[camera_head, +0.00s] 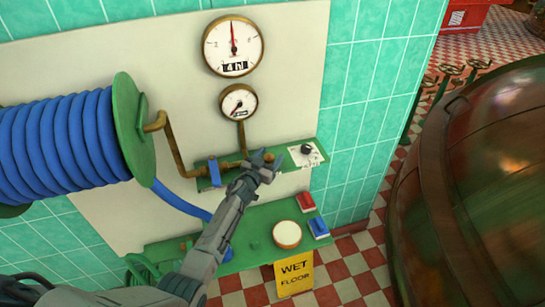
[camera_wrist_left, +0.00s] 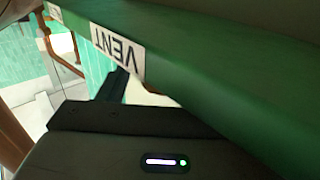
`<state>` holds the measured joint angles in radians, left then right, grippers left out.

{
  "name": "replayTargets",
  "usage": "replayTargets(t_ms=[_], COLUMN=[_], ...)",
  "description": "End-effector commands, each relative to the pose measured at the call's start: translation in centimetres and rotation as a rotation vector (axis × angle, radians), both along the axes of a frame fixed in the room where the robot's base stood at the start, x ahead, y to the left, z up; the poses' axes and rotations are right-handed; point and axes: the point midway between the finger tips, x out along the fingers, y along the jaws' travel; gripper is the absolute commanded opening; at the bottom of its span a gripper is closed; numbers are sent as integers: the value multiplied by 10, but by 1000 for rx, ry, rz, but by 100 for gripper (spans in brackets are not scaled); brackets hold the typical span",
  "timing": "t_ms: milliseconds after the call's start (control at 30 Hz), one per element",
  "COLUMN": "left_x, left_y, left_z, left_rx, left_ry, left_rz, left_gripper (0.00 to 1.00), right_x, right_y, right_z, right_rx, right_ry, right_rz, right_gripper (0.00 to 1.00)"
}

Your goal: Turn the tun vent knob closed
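The vent knob (camera_head: 307,149) is a small dark knob on a white dial plate (camera_head: 312,160), at the right end of a green wall shelf (camera_head: 290,160). Its pointer is too small to read. My left gripper (camera_head: 267,157) is just left of the knob, apart from it, with its fingers spread and nothing between them. In the left wrist view an upside-down VENT label (camera_wrist_left: 118,50) shows on a green panel (camera_wrist_left: 210,70). A dark part of my gripper shows below it, and the knob is not visible there. My right gripper is in neither view.
Two gauges, large (camera_head: 233,46) and small (camera_head: 238,102), hang above, with a copper pipe (camera_head: 174,150) nearby. A blue hose reel (camera_head: 60,140) is at left. A lower green shelf (camera_head: 255,225) holds a round tub (camera_head: 287,234) and red and blue blocks. A copper kettle (camera_head: 480,170) stands right.

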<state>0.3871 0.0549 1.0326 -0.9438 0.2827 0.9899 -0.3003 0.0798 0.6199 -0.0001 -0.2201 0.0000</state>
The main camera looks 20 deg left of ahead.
Motion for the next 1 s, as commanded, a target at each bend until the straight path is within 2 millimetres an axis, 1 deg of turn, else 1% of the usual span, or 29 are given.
replayTargets(t_ms=[267, 367, 467, 633, 800, 900, 1000], left_x=[-2, -9, -22, -54, -84, -96, -104], left_y=[1, 3, 5, 11, 16, 19, 20], left_z=[-2, -2, 0, 2, 2, 2, 2], left_rx=[1, 2, 2, 2, 3, 4, 2], left_ry=[3, 5, 5, 4, 4, 1, 2], left_rz=[2, 2, 2, 1, 0, 0, 1], left_gripper=[59, 59, 59, 59, 59, 59, 59], right_x=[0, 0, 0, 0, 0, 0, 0], right_y=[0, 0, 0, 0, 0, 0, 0], right_z=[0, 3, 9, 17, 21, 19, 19], right_rx=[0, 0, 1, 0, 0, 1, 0], right_ry=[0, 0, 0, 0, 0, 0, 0], right_rz=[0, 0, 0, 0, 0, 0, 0], right_gripper=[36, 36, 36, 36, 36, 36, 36])
